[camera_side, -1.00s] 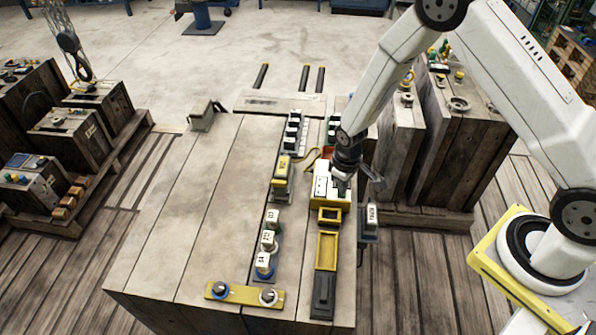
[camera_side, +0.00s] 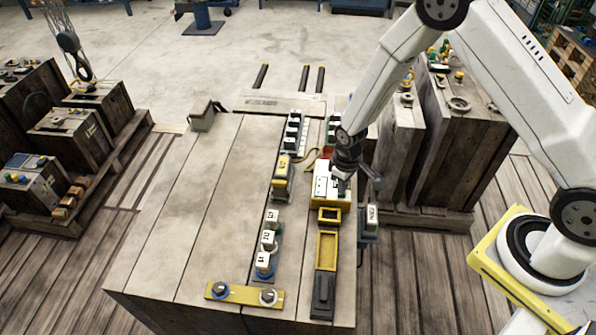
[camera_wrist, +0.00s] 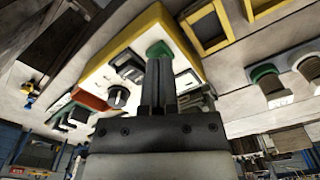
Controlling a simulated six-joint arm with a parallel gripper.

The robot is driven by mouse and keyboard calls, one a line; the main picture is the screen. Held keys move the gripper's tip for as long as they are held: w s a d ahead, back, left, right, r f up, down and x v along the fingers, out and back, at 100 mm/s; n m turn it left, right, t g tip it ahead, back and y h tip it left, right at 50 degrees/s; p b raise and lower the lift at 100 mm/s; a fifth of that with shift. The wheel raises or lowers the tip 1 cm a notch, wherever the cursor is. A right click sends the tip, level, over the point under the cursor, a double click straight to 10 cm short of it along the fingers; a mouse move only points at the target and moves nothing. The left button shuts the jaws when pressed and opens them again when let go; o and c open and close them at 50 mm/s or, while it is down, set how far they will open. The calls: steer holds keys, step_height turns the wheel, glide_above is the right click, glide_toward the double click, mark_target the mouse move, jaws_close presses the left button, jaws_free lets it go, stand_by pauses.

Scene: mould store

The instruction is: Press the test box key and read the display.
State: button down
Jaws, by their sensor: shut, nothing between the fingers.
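The test box (camera_side: 322,193) is a yellow case with a white top, on the wooden bench in the side view. In the wrist view the test box (camera_wrist: 104,60) shows a green round key (camera_wrist: 159,47), a black dial (camera_wrist: 117,97) and dark panels. My gripper (camera_side: 341,185) is shut and empty, pointing down over the right part of the box. In the wrist view my gripper (camera_wrist: 158,64) has its fingertips at the green key and hides part of it. I cannot tell whether they touch. No display reading is legible.
A yellow tray (camera_side: 317,249) lies in front of the box. Labelled white blocks (camera_side: 269,240) stand to its left, near a yellow plate with two knobs (camera_side: 243,293). A small labelled device (camera_side: 371,214) sits at the right edge.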

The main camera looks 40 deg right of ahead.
steer(key=shift+r, duration=3.1)
steer(key=shift+s+r, duration=0.1)
steer(key=shift+r, duration=0.3)
steer(key=s+d+r+m+t, duration=0.2)
steer(key=s+r+m, duration=0.1)
steer(key=s+r, duration=0.9)
steer(key=shift+s+r+t, duration=0.15)
steer(key=shift+r+t, duration=0.15)
steer(key=shift+r, duration=0.35)
